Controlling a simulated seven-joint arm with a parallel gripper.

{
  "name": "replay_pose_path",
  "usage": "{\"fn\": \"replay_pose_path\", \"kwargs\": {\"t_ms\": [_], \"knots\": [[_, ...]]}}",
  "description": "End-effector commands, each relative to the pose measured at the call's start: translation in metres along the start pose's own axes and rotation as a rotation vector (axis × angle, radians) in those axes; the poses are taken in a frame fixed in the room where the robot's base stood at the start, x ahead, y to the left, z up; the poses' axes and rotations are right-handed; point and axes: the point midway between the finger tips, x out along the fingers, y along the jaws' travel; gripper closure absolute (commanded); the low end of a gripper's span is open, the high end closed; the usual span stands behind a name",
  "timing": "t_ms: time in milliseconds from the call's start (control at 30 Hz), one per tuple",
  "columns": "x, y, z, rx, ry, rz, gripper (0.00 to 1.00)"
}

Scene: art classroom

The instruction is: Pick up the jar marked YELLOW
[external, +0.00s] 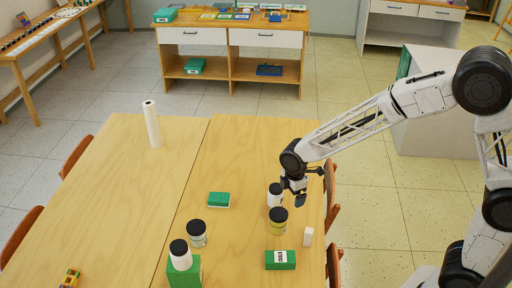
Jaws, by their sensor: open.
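Several black-lidded jars stand on the wooden table (240,150). A white jar (275,200) stands just left of my gripper (300,201). A jar with a yellowish band (278,227) stands in front of it, below and left of my gripper. Another pale jar with a light band (197,241) is further left. A white jar (181,262) stands on or directly behind a green box, front left. The writing on the jars is too small to read, so I cannot tell which is marked YELLOW. My gripper is open, points down, and appears empty above the table's right side.
A green labelled box (281,265) and a small white block (308,236) lie at front right. A green-and-white block (219,200) lies mid-table. A white roll (152,125) stands at back left. A small yellow toy (70,278) is front left. The table's back middle is clear.

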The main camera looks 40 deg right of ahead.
Motion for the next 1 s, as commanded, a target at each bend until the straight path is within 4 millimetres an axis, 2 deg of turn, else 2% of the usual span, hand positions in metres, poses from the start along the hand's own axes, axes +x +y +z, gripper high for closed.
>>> {"fn": "replay_pose_path", "kwargs": {"t_ms": [100, 300, 767, 1000], "knots": [[0.026, 0.006, -0.02, -0.08, -0.007, -0.014, 0.0], [0.049, 0.012, -0.04, -0.165, -0.01, -0.022, 0.0], [0.056, 0.013, -0.044, -0.184, -0.011, -0.025, 0.0], [0.071, 0.012, -0.043, -0.183, -0.012, -0.027, 0.0]]}}
